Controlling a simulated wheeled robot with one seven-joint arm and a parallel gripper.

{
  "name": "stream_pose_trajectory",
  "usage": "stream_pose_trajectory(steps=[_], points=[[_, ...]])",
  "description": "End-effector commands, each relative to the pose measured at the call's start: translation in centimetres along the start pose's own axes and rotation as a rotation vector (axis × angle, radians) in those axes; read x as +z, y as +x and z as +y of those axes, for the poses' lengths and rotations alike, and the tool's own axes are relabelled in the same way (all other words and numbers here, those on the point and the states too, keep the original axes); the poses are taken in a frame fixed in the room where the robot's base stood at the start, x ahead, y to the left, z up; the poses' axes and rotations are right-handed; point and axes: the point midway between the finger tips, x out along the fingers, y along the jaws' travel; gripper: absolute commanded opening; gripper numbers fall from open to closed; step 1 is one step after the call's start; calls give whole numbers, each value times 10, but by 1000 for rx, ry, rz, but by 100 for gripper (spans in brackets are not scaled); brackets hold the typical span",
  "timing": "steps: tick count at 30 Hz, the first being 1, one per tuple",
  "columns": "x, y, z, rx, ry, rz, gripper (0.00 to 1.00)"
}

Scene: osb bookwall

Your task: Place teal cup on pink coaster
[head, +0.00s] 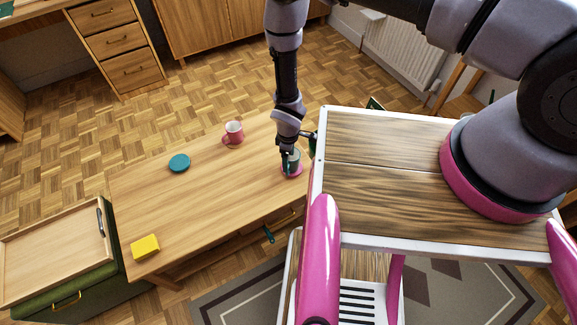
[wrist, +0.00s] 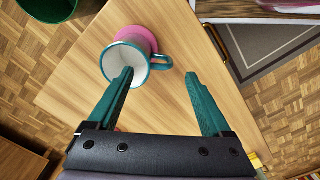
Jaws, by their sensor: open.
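The teal cup (wrist: 115,60), with a pale inside and a teal rim and handle, stands upright on the pink coaster (wrist: 137,36) as far as the wrist view shows. In the head view the pink coaster (head: 291,174) lies near the right end of the wooden table, with the cup (head: 296,156) over it, partly hidden by my gripper (head: 287,160). In the wrist view my gripper (wrist: 160,73) is open. Its left fingertip overlaps the cup's rim, and the handle lies between the fingertips. I cannot tell whether the fingers touch the cup.
A pink mug (head: 233,132), a teal coaster (head: 179,162) and a yellow block (head: 145,247) are on the table (head: 195,205). A wooden tray (head: 50,262) is on a green cabinet at the left. The table's middle is clear. A green container (wrist: 48,6) shows at the wrist view's top left.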

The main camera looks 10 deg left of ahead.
Motion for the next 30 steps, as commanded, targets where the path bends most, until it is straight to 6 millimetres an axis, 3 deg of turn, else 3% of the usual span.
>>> stream_pose_trajectory(steps=[3,7,20,23,25,30], points=[[0,-24,0,1,0,1,83],[0,-39,0,0,0,1,83],[-3,-54,5,4,12,5,83],[-11,-82,26,19,66,21,83],[-18,-117,51,35,130,39,83],[-17,-229,118,78,339,92,83]])
